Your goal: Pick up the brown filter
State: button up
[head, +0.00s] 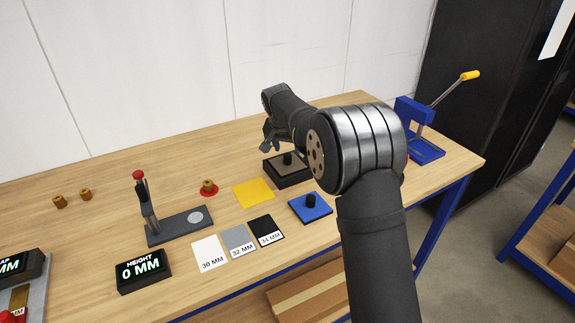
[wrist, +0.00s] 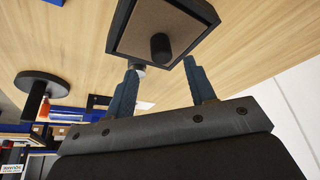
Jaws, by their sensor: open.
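The brown filter (head: 275,165) is a flat brown square with a black knob. It sits on a dark square base (head: 291,182) towards the back of the table in the head view. In the wrist view the brown filter (wrist: 143,27) shows at the top with its knob facing the camera. My gripper (head: 268,147) is beyond and left of the filter in the head view, partly hidden by my arm. In the wrist view my gripper (wrist: 163,64) is open and empty, its two blue-grey fingers pointing towards the filter, with the knob between their directions.
A blue square with a black knob (head: 310,208) lies in front, beside a yellow square (head: 253,193). Three labelled cards (head: 243,245), a height gauge (head: 181,226) and a height display (head: 144,271) stand left. A blue lever press (head: 423,148) stands right.

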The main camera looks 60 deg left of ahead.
aim_at(287, 155)
jog(key=x, duration=0.5)
jog(key=shift+s+f, duration=0.15)
jog(key=shift+s, duration=0.05)
jog(key=shift+c, duration=0.4)
jog(key=c, duration=1)
